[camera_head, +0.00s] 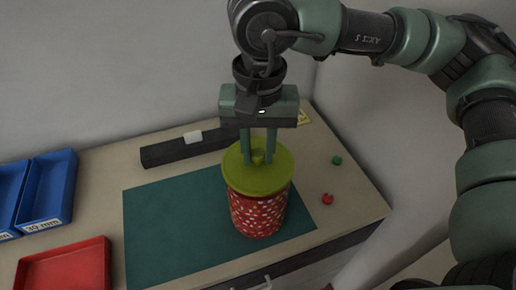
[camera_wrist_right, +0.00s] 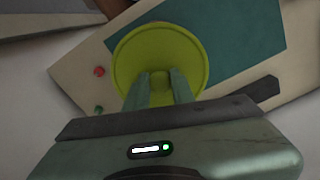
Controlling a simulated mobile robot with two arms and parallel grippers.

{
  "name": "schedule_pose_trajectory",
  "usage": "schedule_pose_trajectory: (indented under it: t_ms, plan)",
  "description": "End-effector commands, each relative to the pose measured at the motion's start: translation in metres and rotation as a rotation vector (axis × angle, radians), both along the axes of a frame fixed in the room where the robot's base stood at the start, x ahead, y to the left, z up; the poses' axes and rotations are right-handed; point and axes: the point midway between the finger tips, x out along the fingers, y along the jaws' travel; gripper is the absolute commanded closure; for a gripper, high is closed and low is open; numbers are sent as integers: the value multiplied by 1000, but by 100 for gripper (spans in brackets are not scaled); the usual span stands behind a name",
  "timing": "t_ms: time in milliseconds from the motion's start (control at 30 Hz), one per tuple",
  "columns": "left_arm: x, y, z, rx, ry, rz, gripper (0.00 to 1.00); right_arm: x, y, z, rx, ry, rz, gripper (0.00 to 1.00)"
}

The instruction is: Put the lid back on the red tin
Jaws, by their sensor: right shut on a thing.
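The red tin (camera_head: 258,212), patterned with small light marks, stands upright on the green mat (camera_head: 165,232). The yellow-green lid (camera_head: 277,180) is at the top of the tin in the head view. It hides the tin's rim, so I cannot tell whether it is seated or slightly above. My right gripper (camera_head: 258,158) comes down from above and is shut on the lid's small central knob. The wrist view shows the lid (camera_wrist_right: 136,57) and the fingers of my right gripper (camera_wrist_right: 160,82) around the knob; the tin is hidden beneath the lid there. My left gripper is not in view.
Blue bins (camera_head: 47,190) and a red tray (camera_head: 70,268) are at the left. A dark bar (camera_head: 180,152) with a white block (camera_head: 193,137) lies behind the mat. A green piece (camera_head: 337,160) and a red piece (camera_head: 327,199) lie on the right. The mat's left part is clear.

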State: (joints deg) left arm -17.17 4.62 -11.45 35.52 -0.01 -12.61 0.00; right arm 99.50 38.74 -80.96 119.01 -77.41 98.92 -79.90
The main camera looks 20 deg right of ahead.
Motion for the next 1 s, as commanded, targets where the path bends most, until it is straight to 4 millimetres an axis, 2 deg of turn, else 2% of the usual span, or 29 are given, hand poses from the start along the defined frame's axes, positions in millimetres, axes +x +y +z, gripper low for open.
schedule_pose_trajectory:
  t_ms: [1000]
  plan:
    - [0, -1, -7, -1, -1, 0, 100, 0, 0, 0, 0, 1, 0, 100]
